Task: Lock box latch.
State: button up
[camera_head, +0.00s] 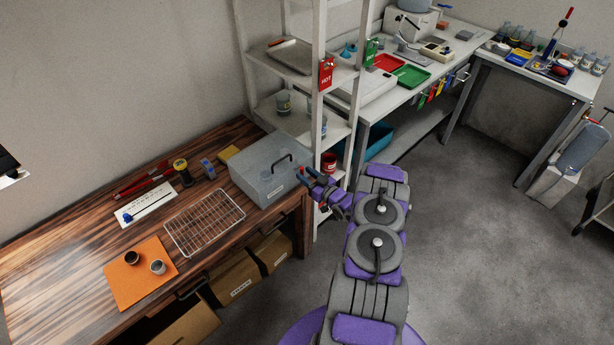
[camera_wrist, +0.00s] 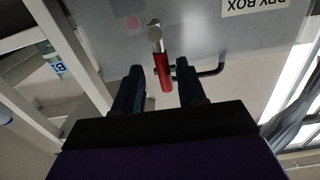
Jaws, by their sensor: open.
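The grey translucent dry box (camera_head: 262,172) stands at the right end of the wooden bench. Its wall fills the top of the wrist view, with a "DRY BOX" label (camera_wrist: 262,5). The latch (camera_wrist: 163,72) has a red grip and a metal pivot on the box. My gripper (camera_head: 308,179) is at the box's right side. In the wrist view my gripper (camera_wrist: 158,76) is open, with the red grip between its two dark fingertips. I cannot tell whether either finger touches it. A black handle (camera_wrist: 212,70) shows behind the right finger.
A white shelf rack (camera_head: 318,95) stands close behind the box and my gripper. A wire rack (camera_head: 204,222) and an orange mat (camera_head: 128,288) lie on the bench to the left. The floor (camera_head: 450,250) on the right is clear.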

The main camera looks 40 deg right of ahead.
jog(key=s+d+p, duration=0.1)
jog(key=s+p, duration=0.1)
jog(key=s, duration=1.5)
jog(key=shift+s+d, duration=0.15)
jog(key=shift+d, duration=0.05)
